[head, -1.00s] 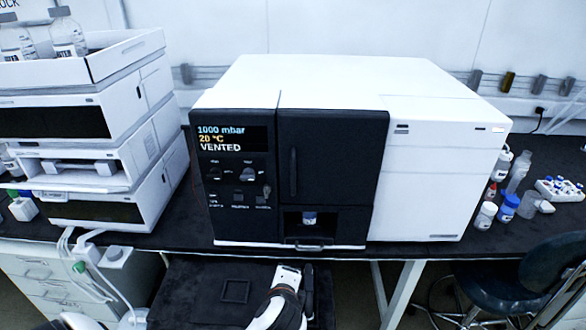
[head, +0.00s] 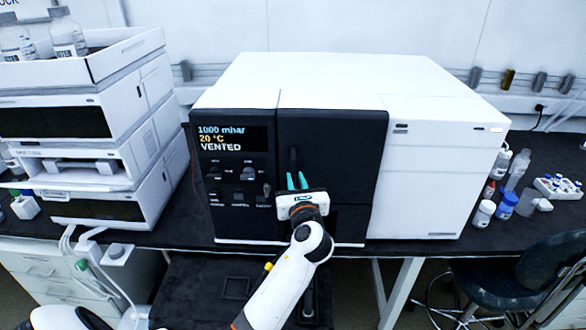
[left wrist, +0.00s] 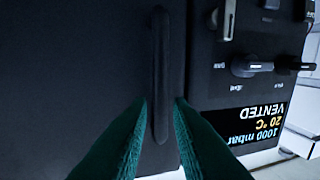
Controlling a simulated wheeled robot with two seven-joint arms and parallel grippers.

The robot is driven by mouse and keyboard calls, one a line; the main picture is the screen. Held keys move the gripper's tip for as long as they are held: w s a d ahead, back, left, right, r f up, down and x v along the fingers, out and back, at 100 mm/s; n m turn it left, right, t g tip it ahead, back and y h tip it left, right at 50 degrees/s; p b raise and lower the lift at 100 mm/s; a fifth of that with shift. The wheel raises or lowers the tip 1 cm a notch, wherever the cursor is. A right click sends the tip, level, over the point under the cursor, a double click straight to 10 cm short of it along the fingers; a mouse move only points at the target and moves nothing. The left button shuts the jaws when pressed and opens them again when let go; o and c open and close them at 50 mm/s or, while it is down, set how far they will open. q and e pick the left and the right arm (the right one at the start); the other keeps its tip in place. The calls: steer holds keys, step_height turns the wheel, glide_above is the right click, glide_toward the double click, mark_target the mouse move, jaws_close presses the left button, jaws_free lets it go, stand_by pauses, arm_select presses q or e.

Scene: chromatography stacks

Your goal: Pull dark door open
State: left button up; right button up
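The dark door (head: 340,150) is on the front of the white instrument in the head view and looks closed. Its vertical black handle (head: 293,160) is near the door's left edge. My left gripper (head: 297,180) is in front of the handle's lower part, with its teal fingers pointing at the door. In the left wrist view the handle (left wrist: 160,60) runs between the two open fingertips (left wrist: 161,100), with a gap on each side. The lower front of the door is hidden behind my gripper in the head view. My right gripper is not in view.
A control panel with a display (head: 232,138) reading VENTED sits left of the door. A stack of white modules (head: 120,130) stands at left. Small bottles (head: 505,205) stand right of the instrument. A dark stool (head: 550,265) is at lower right.

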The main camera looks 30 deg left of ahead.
mark_target(294, 172)
arm_select(q)
steer(key=shift+x, duration=2.25)
steer(key=shift+c, duration=0.2)
jaws_close()
